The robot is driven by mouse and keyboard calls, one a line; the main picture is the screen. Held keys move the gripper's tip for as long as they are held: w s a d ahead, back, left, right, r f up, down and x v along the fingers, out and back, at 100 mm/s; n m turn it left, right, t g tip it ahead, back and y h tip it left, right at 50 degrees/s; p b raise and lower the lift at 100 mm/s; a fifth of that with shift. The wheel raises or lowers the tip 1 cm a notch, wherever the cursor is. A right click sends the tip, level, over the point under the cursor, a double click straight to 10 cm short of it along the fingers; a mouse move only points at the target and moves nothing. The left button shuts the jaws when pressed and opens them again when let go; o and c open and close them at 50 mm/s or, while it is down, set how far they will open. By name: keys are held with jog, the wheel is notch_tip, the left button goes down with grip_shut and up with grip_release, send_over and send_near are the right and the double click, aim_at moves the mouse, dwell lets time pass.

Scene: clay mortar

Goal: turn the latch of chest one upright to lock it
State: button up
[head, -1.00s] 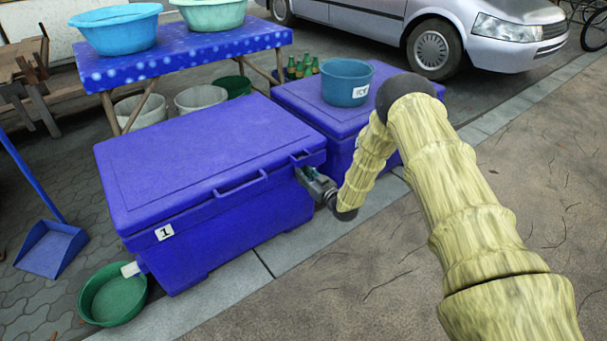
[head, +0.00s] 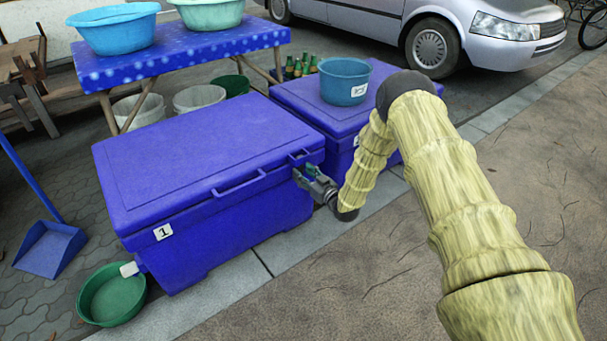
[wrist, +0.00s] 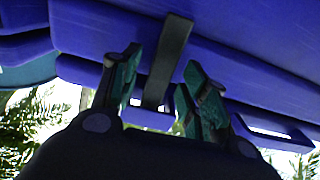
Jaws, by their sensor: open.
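Chest one (head: 205,165) is the blue cooler with a white "1" label (head: 163,232); its lid is down. My gripper (head: 306,176) is at the chest's right end, just below the lid edge. In the wrist view my gripper (wrist: 163,82) is open, with its green-padded fingers apart. The latch, a dark flat bar (wrist: 168,60), lies between the two fingers against the blue chest (wrist: 100,30). Gaps seem to show on both sides of the bar; contact cannot be told. In the head view I cannot make out the latch clearly behind the gripper.
A second blue chest (head: 300,98) with a blue basin (head: 345,82) on it stands close behind. A green basin (head: 112,296) and blue dustpan (head: 50,248) are at left. A table (head: 185,50) with basins is behind. Pavement at front right is clear.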

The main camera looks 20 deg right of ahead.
jog(key=v, duration=1.1)
jog(key=shift+s, duration=0.15)
jog(key=shift+a, duration=0.1)
jog(key=s+a+f+m+g+h, duration=0.2)
jog(key=s+a+f+g, duration=0.2)
jog(key=s+f, duration=0.5)
jog(key=s+a+f+m+g+h, duration=0.15)
jog(key=s+a+f+g, duration=0.35)
jog(key=s, duration=0.7)
jog(key=s+f+m+g+h, duration=0.2)
jog(key=s+g, duration=0.6)
jog(key=s, duration=2.2)
notch_tip(320, 180, up, 33)
jog(key=p, duration=3.2)
jog(key=shift+s+d+f+n+h, duration=0.2)
jog(key=shift+s+d+n+h, duration=0.15)
jog(key=shift+s+n, duration=0.15)
